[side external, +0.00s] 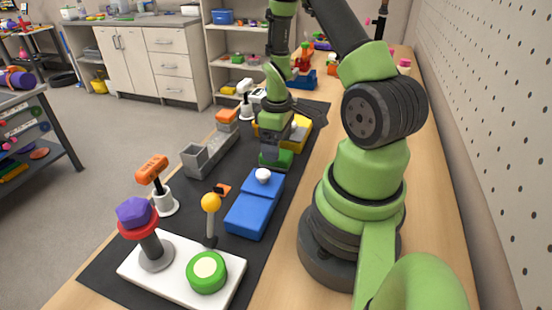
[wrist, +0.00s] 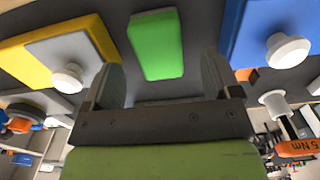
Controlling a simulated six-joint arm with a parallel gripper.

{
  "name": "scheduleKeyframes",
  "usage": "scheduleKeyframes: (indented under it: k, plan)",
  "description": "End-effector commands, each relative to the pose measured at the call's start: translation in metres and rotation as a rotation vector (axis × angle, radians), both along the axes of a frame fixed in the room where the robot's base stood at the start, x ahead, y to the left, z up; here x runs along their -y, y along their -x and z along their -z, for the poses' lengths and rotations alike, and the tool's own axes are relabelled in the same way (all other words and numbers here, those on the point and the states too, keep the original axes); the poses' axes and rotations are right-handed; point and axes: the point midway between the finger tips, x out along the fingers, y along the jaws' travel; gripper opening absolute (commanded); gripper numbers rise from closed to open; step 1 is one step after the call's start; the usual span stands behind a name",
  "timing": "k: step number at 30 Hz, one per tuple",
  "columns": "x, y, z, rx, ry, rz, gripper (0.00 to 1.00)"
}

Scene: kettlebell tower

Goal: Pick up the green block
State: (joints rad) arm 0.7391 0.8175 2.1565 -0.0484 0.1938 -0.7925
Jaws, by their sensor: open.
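The green block (side external: 281,161) lies on the black mat under my gripper (side external: 276,150) in the side external view. In the wrist view the green block (wrist: 157,45) is a flat rounded bar, seen beyond and between the two open fingers of my gripper (wrist: 161,78). The fingers stand apart on either side of its line, with nothing held. I cannot tell the exact height gap between fingertips and block; the gripper hides part of the block in the side external view.
A blue box (side external: 257,205) with a white knob lies close in front. A yellow block (side external: 299,132) lies close behind. A grey tray (side external: 212,154) is to the left. A white board (side external: 180,272) with a green round button and a post stands nearer the camera.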

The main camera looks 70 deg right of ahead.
Motion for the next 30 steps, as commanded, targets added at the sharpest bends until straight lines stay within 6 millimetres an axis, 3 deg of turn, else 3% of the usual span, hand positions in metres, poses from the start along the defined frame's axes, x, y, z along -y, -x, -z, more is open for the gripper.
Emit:
scheduleKeyframes:
  k: [9, 17, 18, 25, 30]
  plan:
    - [0.001, -0.003, 0.04, -0.002, -0.002, 0.0, 0.83]
    - [0.001, -0.003, 0.043, 0.0, 0.0, 0.001, 0.83]
    - [0.001, -0.003, 0.043, 0.0, 0.0, 0.001, 0.81]
    - [0.001, -0.003, 0.043, 0.0, 0.0, 0.0, 0.28]
    - [0.001, -0.003, 0.043, 0.0, 0.0, 0.0, 0.28]
